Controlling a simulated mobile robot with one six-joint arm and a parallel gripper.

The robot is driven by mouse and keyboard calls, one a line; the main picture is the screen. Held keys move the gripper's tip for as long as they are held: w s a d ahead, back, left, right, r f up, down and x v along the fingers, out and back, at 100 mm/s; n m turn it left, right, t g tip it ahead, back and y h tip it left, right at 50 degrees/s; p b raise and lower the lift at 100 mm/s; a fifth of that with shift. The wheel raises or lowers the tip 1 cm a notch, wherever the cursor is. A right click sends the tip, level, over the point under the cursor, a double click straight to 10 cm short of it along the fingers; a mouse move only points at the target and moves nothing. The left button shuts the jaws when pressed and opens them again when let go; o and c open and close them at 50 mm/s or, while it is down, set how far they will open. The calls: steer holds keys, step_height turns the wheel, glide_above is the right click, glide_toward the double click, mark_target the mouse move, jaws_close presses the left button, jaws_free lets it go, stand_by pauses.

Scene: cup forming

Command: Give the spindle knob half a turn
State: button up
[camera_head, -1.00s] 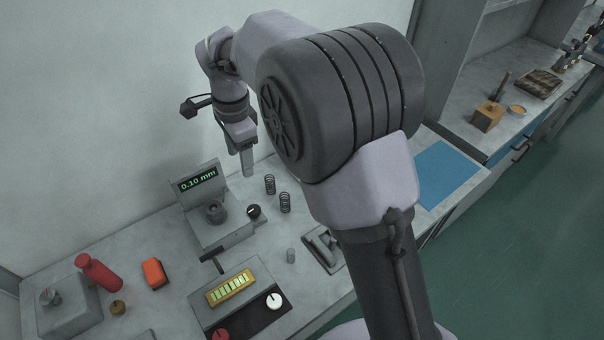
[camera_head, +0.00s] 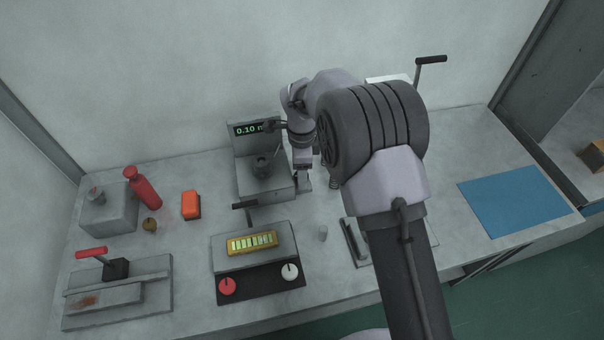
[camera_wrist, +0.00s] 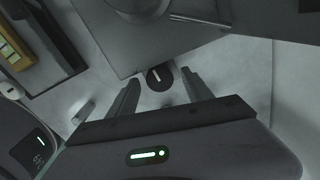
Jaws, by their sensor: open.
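The spindle knob (camera_wrist: 160,77) is round and black with a white pointer line, which looks slightly tilted in the wrist view. It sits on the side of the grey gauge (camera_head: 262,180), whose green display (camera_head: 249,129) begins "0.10" and is partly covered by my arm. My gripper (camera_wrist: 160,88) is open, with one finger on either side of the knob in the wrist view. I cannot tell whether the fingers touch it. In the head view my gripper (camera_head: 304,172) is at the gauge's right side, and the knob there is mostly hidden.
A panel with a yellow strip (camera_head: 252,243), red knob (camera_head: 227,287) and white knob (camera_head: 290,271) stands in front of the gauge. An orange block (camera_head: 191,205) and red bottle (camera_head: 143,188) are left. A blue mat (camera_head: 515,207) lies on the right. Springs are partly hidden behind my arm.

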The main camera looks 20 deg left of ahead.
jaws_close()
stand_by(0.3)
steer(key=shift+n, duration=0.3)
steer(key=n+p, duration=0.1)
steer(key=n, duration=0.2)
steer(key=shift+n+p, duration=0.8)
steer(key=shift+n, duration=1.2)
